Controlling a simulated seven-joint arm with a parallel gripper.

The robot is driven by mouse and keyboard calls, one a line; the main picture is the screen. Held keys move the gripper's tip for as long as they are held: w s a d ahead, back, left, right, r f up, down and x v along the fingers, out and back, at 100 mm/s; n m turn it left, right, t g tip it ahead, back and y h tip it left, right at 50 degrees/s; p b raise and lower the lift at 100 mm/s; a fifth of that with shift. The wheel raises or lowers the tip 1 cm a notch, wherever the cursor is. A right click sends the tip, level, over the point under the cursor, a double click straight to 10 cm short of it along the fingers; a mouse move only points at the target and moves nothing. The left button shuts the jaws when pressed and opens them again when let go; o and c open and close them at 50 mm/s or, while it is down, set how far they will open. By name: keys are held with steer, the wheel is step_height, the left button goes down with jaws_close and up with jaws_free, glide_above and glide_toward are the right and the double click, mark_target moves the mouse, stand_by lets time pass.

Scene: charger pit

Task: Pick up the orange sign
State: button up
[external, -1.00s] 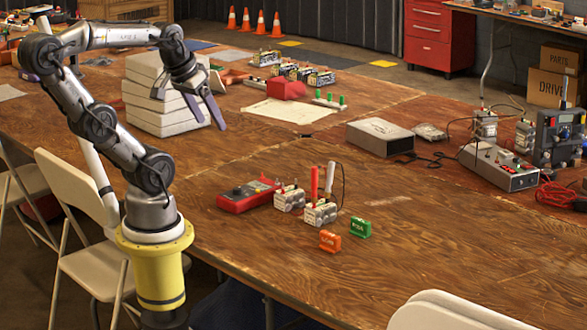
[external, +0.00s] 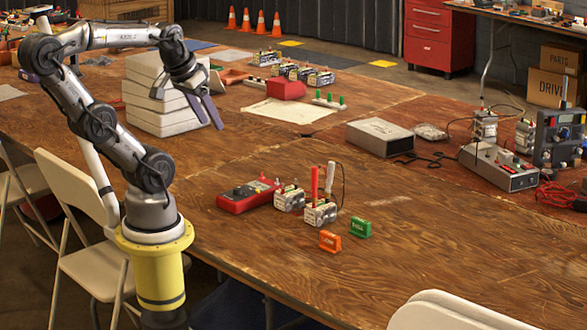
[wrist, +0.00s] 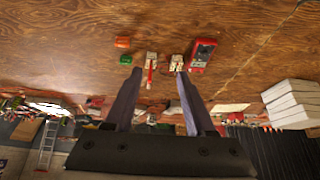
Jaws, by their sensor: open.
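The orange sign (external: 330,241) is a small block with lettering, upright on the wooden table near its front edge. A green sign (external: 361,228) of like shape stands just behind it to the right, apart from it. In the wrist view the orange sign (wrist: 122,42) and green sign (wrist: 126,60) show at upper left. My gripper (external: 212,112) is open and empty, raised by the white stack, well to the left of and behind the orange sign. Its two fingers also show in the wrist view (wrist: 153,92), spread apart.
A red meter (external: 247,195) and two battery-like blocks (external: 305,205) with red and white upright probes stand left of the signs. A stack of white slabs (external: 165,95) is beside my gripper. A grey box (external: 379,137) lies farther back. The table right of the signs is clear.

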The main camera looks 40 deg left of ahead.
steer(key=w+r+m, duration=0.4)
steer(key=w+m, duration=0.3)
steer(key=m+g, duration=0.6)
steer(key=m, duration=0.5)
glide_above(330, 234)
steer(key=f, duration=3)
steer(key=shift+w+a, duration=0.2)
steer(key=shift+a, duration=0.1)
steer(key=shift+s+d+f, duration=0.1)
steer(key=shift+d+f, duration=0.1)
steer(key=shift+f, duration=1.15)
steer(key=shift+s+d+f, duration=0.1)
steer(key=shift+d+f, duration=0.05)
steer(key=shift+f, duration=1.15)
jaws_close()
